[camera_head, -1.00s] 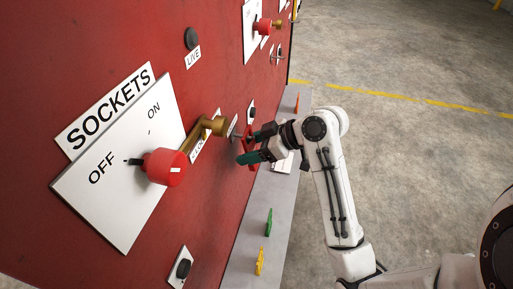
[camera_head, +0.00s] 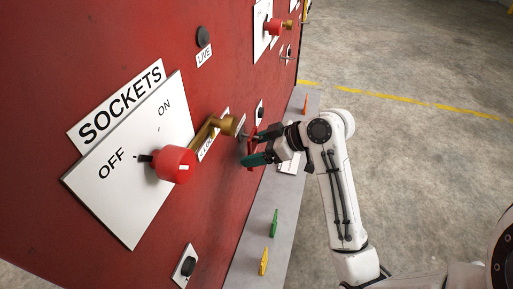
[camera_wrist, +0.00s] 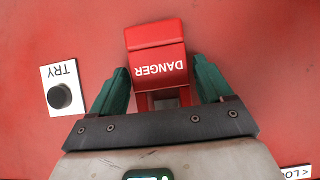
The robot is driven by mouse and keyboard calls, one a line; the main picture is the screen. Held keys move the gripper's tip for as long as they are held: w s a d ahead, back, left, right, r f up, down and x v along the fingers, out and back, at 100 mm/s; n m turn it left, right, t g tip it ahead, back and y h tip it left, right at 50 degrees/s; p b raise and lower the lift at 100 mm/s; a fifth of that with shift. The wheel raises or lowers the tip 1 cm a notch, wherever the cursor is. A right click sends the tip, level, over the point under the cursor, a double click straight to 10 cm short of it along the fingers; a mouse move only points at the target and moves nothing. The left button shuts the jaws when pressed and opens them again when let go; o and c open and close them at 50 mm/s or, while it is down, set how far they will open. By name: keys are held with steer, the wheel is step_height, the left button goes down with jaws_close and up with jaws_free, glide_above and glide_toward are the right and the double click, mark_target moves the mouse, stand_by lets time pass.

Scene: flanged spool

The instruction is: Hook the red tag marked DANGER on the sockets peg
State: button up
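The red tag marked DANGER (camera_wrist: 158,68) is between the two green fingers of my gripper (camera_wrist: 160,88) in the wrist view, its lettering upside down there. In the head view my gripper (camera_head: 257,147) is at the red panel, and only part of the tag (camera_head: 250,152) shows between the fingers. The grey sockets peg (camera_head: 246,135) sticks out beside the brass arm (camera_head: 225,126), just above the tag. The fingers hide where tag and peg meet, so I cannot tell whether the tag is on it.
The white SOCKETS switch plate (camera_head: 130,160) with its red knob (camera_head: 174,164) is at left. A grey ledge (camera_head: 253,243) below holds a green tag (camera_head: 274,223) and a yellow tag (camera_head: 264,262). A black TRY button (camera_wrist: 59,96) is left of my gripper.

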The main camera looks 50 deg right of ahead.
steer(key=o, duration=0.3)
steer(key=b+v, duration=0.1)
steer(key=v, duration=0.9)
steer(key=shift+s+d+r, duration=0.15)
steer(key=shift+s+r, duration=0.15)
